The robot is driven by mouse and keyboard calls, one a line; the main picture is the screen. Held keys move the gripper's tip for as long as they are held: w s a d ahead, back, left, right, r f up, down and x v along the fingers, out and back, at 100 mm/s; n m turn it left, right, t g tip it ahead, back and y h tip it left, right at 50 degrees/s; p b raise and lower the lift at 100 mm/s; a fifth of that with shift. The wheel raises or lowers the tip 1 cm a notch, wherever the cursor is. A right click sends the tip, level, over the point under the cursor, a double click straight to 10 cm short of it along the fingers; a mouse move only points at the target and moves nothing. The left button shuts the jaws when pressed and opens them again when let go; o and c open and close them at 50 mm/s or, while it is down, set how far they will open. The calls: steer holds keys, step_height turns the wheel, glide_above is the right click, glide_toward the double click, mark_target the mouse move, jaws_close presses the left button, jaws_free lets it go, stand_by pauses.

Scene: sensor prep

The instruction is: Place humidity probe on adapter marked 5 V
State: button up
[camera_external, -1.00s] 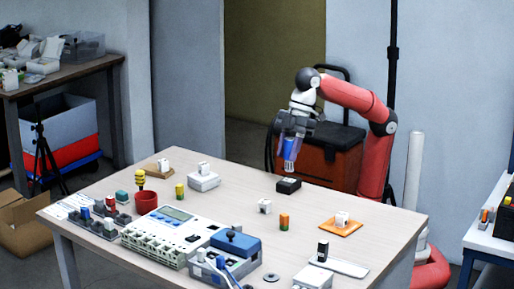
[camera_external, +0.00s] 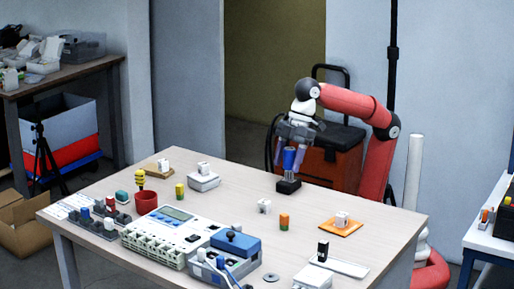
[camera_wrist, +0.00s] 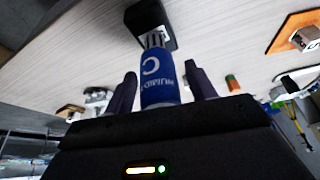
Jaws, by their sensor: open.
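The humidity probe (camera_external: 289,160) is a blue cylinder with white lettering. It stands upright, its pins at the top of a black block (camera_external: 287,187) near the table's back edge. In the wrist view the blue probe (camera_wrist: 158,82) meets the black block (camera_wrist: 150,22) with its metal pins between. I cannot read a 5 V mark on the block. My gripper (camera_wrist: 160,70) is open, with one dark finger on each side of the probe and a gap visible at both. In the external view my gripper (camera_external: 291,147) is around the probe's upper part.
An orange pad (camera_external: 353,232) with a white block lies to the right. A white box (camera_external: 204,184), a red cup (camera_external: 146,203) and a blue-topped device (camera_external: 237,243) stand to the left and front. Small coloured cylinders stand between. The table around the black block is mostly clear.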

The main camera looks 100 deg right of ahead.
steer(key=shift+r, duration=0.45)
steer(key=p+v, duration=0.3)
steer(key=v, duration=0.8)
steer(key=shift+s+d+r+p, duration=0.2)
steer(key=shift+p, duration=0.1)
steer(key=s+d+f+m+p, duration=0.1)
steer(key=d+f, duration=0.3)
steer(key=f, duration=0.5)
steer(key=s+d+f+m+t+h+p, duration=0.1)
steer(key=s+d+f+m+p, duration=0.1)
steer(key=d+f, duration=0.3)
steer(key=s+d+f+m+t+h+p, duration=0.1)
steer(key=d+f+m, duration=0.2)
steer(key=f, duration=1)
steer(key=shift+s+d+f+m, duration=0.4)
steer(key=shift+d, duration=0.8)
